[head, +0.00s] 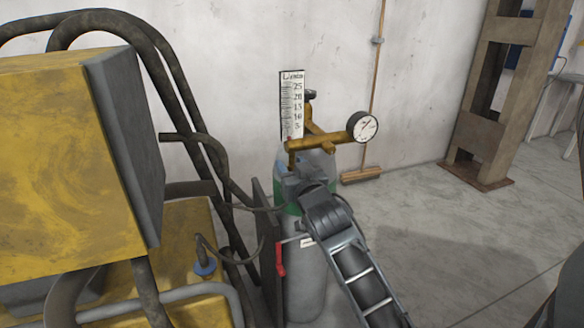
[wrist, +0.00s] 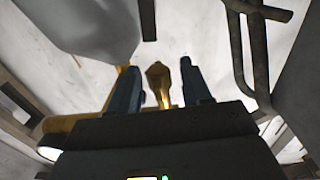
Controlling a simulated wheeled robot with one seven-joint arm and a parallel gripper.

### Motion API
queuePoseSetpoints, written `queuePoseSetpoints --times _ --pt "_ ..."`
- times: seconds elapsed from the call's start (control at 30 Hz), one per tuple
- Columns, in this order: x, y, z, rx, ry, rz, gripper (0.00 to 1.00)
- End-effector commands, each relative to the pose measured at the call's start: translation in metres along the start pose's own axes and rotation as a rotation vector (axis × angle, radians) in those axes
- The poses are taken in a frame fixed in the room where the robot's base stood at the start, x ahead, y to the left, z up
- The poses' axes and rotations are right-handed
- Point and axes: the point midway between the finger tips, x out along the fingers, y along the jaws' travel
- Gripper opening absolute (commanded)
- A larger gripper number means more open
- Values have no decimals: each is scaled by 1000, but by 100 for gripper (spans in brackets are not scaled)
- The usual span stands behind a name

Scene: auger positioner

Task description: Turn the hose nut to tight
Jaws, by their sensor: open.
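A brass regulator (head: 325,141) with a round dial gauge (head: 363,126) and an upright flow scale (head: 291,104) sits above a grey gas cylinder (head: 305,285) with a green shoulder. My gripper (head: 300,182) is just below the regulator's left end. In the wrist view my gripper (wrist: 158,66) is open, with one dark finger on each side of a brass fitting (wrist: 158,82), which appears to be the hose nut. Gaps show on both sides of it, and I cannot tell whether either finger touches it. My arm hides part of the cylinder top.
A yellow machine (head: 70,160) with dark bent tubes and hoses fills the left side. A red handle (head: 281,257) is beside the cylinder. The floor to the right is open, up to a brown post (head: 492,95).

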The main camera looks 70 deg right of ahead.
Motion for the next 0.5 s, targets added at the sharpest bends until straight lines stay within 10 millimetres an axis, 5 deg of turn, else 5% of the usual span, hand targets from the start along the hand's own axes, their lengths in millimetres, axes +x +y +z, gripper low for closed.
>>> queuePoseSetpoints --times 0.5 --pt "-68 1 3 -2 -2 0 48"
